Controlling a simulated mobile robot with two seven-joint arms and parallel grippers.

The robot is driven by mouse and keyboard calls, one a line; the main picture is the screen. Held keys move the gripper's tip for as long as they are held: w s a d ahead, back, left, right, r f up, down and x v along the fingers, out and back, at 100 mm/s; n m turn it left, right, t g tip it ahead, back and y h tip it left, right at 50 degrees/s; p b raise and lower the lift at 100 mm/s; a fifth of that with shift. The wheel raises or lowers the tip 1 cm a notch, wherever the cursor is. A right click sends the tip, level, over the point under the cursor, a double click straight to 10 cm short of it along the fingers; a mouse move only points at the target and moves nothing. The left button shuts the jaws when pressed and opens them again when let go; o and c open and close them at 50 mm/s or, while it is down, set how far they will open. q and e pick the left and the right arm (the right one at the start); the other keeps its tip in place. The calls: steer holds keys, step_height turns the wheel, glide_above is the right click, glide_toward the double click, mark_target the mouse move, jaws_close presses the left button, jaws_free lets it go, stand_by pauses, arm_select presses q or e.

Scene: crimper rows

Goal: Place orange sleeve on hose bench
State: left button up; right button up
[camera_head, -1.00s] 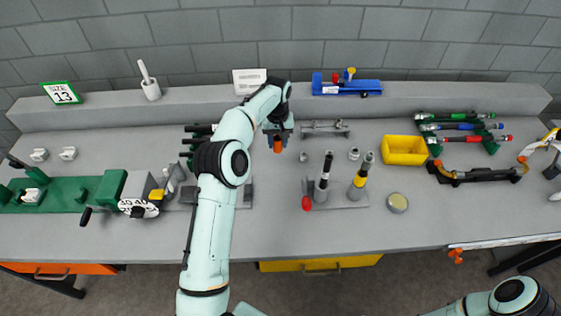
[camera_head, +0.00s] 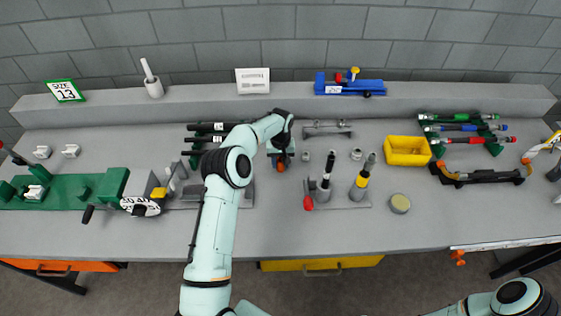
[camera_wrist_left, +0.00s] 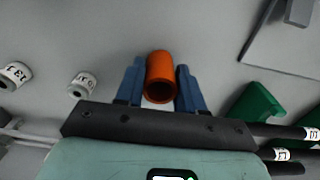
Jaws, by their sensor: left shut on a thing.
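My left gripper (camera_head: 281,160) is shut on the orange sleeve (camera_head: 281,167), above the middle of the grey workbench (camera_head: 130,240). In the left wrist view the orange sleeve (camera_wrist_left: 160,72) sits between the two blue fingers (camera_wrist_left: 158,84), its open end towards the camera. Whether the sleeve touches the bench top is hard to tell. Black hoses (camera_head: 205,127) with white labels lie to the left of the gripper, partly behind my arm. A long green fixture (camera_head: 70,190) is at the far left; which item is the hose bench is not marked. My right gripper is out of view.
Two small grey collars (camera_wrist_left: 82,85) (camera_wrist_left: 16,75) stand near the sleeve. A stand with two upright posts (camera_head: 342,200) and a red-tipped item (camera_head: 308,203) are to the right. A yellow bin (camera_head: 407,150) is further right. The front middle bench top is clear.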

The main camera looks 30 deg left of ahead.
arm_select(q)
steer(key=o, duration=1.1)
steer(key=shift+f, duration=0.1)
step_height(320, 180, up, 12)
